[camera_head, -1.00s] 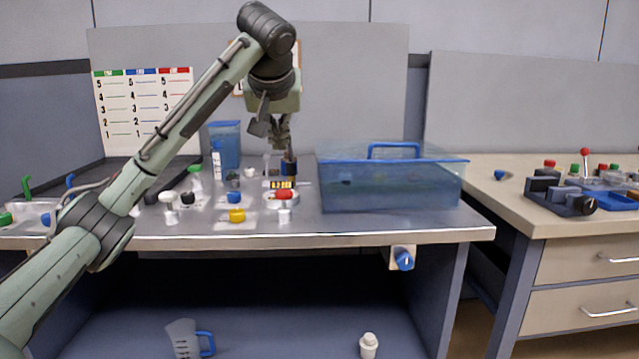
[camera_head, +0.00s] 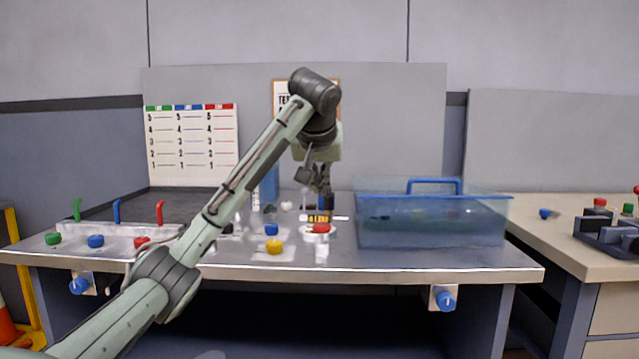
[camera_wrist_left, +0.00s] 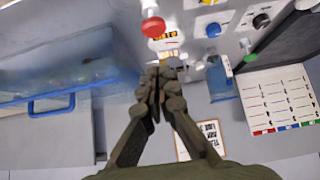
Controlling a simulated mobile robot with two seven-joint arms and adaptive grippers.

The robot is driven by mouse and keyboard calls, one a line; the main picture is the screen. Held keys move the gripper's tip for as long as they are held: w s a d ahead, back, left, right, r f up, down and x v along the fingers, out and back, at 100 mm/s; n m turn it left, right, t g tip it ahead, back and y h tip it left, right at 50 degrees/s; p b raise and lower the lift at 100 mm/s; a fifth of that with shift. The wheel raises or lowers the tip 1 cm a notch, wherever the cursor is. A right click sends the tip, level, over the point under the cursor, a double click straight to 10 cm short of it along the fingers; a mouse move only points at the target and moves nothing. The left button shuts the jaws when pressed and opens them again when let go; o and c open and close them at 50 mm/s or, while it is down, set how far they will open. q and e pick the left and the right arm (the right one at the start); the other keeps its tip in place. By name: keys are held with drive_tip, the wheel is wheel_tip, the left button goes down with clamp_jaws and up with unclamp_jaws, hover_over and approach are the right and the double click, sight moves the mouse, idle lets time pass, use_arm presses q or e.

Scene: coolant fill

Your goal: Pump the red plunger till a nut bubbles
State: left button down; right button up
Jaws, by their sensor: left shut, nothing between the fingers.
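A red round knob (camera_head: 320,228) sits on a pale base near the front of the bench, just in front of a small yellow-lit display (camera_head: 318,218). My left gripper (camera_head: 322,188) is shut and empty, pointing down above and behind the knob, apart from it. In the left wrist view the shut fingertips (camera_wrist_left: 160,76) lie below the red knob (camera_wrist_left: 153,27) in the picture, with the display between them. A blue clear tank (camera_head: 432,222) with a blue handle stands right of the knob. I cannot make out a nut or bubbles. My right gripper is not in view.
Blue (camera_head: 271,229) and yellow (camera_head: 275,247) knobs stand left of the red one. Green, blue and red levers (camera_head: 117,211) stand at the far left. A marked chart (camera_head: 192,145) is on the back panel. A second bench (camera_head: 570,235) is at right.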

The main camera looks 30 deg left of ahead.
use_arm(q)
hover_over(321, 227)
wheel_tip(321, 227, down, 4)
drive_tip(key=shift+s+f+p, duration=0.1)
drive_tip(key=shift+p, duration=0.3)
wheel_tip(321, 227, down, 2)
drive_tip(key=shift+f, duration=0.75)
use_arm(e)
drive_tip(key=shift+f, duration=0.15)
use_arm(q)
wheel_tip(321, 227, down, 2)
drive_tip(key=shift+s+d+f, duration=0.1)
drive_tip(key=shift+f, duration=0.35)
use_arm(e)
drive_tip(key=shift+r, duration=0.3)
